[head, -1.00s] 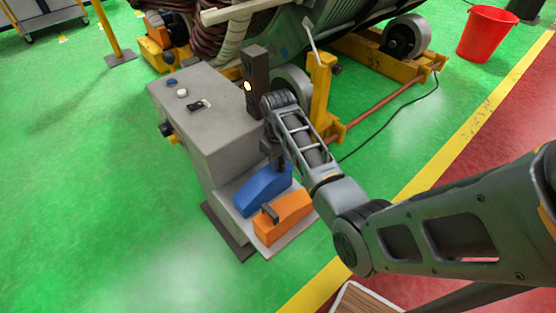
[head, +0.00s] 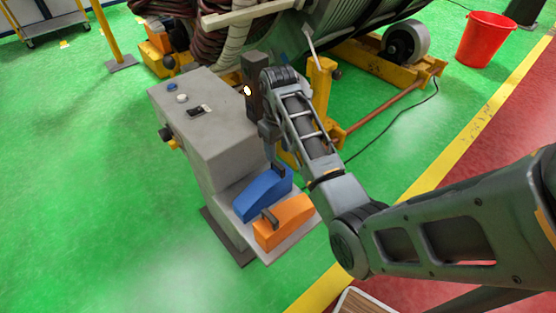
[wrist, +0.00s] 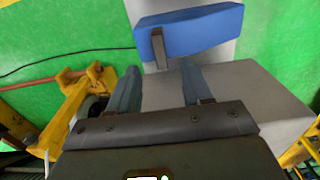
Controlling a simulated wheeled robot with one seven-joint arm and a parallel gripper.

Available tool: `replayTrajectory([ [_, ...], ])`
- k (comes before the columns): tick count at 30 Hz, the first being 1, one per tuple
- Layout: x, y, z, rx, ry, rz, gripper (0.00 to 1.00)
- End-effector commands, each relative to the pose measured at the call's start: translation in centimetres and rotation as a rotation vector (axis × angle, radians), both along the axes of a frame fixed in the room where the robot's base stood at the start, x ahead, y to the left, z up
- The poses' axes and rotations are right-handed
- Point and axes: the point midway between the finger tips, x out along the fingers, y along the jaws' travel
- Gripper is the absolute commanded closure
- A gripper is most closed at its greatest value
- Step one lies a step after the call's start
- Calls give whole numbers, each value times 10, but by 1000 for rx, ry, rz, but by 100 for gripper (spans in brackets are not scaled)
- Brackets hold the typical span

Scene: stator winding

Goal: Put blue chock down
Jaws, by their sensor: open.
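The blue chock (head: 262,194) rests on the grey ledge at the foot of the grey control cabinet, next to the orange chock (head: 285,221). In the wrist view the blue chock (wrist: 195,31) shows with its dark upright handle (wrist: 159,48). My gripper (wrist: 160,70) is open and empty, its two fingers spread wide with the handle just past the tips and clear of them. In the head view my gripper (head: 268,145) is above the blue chock, partly hidden by my own arm.
The grey control cabinet (head: 205,120) stands close to the left of my gripper. Yellow stands (head: 322,95) with rollers are behind. A red bucket (head: 487,36) is far off at the upper right. Green floor is open at the left.

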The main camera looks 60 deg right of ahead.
Motion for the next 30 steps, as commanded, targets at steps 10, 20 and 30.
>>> replayTrajectory([
  [10,0,0,42,-1,0,0,51],
  [20,0,0,44,0,1,0,51],
  [30,0,0,44,0,1,0,51],
])
